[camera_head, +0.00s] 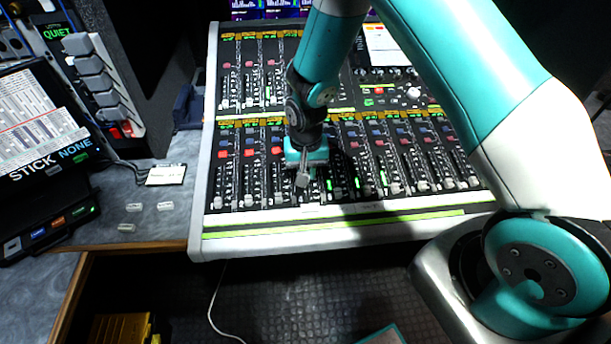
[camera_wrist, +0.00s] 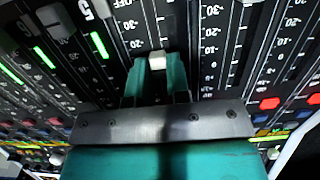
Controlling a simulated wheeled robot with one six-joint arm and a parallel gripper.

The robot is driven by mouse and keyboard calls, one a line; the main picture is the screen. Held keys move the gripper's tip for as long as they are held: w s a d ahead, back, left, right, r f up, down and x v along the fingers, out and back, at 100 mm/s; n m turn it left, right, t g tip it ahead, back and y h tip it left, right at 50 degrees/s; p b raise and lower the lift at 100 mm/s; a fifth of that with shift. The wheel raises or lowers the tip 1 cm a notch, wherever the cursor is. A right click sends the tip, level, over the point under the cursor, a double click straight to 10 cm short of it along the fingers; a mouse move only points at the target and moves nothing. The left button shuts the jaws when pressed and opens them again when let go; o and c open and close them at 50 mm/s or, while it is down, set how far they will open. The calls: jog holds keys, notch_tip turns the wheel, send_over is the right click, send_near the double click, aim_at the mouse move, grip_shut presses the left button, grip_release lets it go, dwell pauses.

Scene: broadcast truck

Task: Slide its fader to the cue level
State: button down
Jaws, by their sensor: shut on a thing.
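The mixing console (camera_head: 325,241) has rows of faders with grey caps in dark slots. My gripper (camera_head: 303,180) is down over the lower fader row, a little left of its middle. In the wrist view, my gripper's two teal fingers (camera_wrist: 157,72) are closed about a pale fader cap (camera_wrist: 157,60). The cap sits between the fingertips, beside printed scale marks. In the head view my gripper hides most of this fader and its slot. Another fader cap (camera_wrist: 55,20) stands to the left in the wrist view.
An upper fader bank lies behind the lower one. On the left are a tilted screen (camera_head: 42,117) reading STICK NONE, a box with a row of grey levers (camera_head: 90,65), and a small white card (camera_head: 166,175). Small pale pieces (camera_head: 134,207) lie on the grey desk.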

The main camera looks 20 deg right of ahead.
jog(key=c, duration=1.4)
grip_release()
jog(key=shift+o, duration=0.2)
notch_tip(320, 180, up, 18)
jog(key=b, duration=0.1)
jog(key=shift+f+b, duration=0.25)
jog(key=shift+b, duration=0.1)
jog(key=s+a+r+n+y, duration=0.1)
jog(key=s+a+r+n, duration=0.1)
jog(key=s, duration=0.6)
jog(key=s+a+r+n+y, duration=0.1)
jog(key=s+a+r+n, duration=0.1)
jog(key=s+r+n, duration=0.3)
jog(key=s+a+r+n+y, duration=0.2)
jog(key=s+r+n, duration=0.1)
jog(key=s, duration=0.7)
jog(key=shift+s+a+r+n, duration=0.3)
jog(key=shift+s+r+n, duration=0.1)
jog(key=shift+r, duration=0.05)
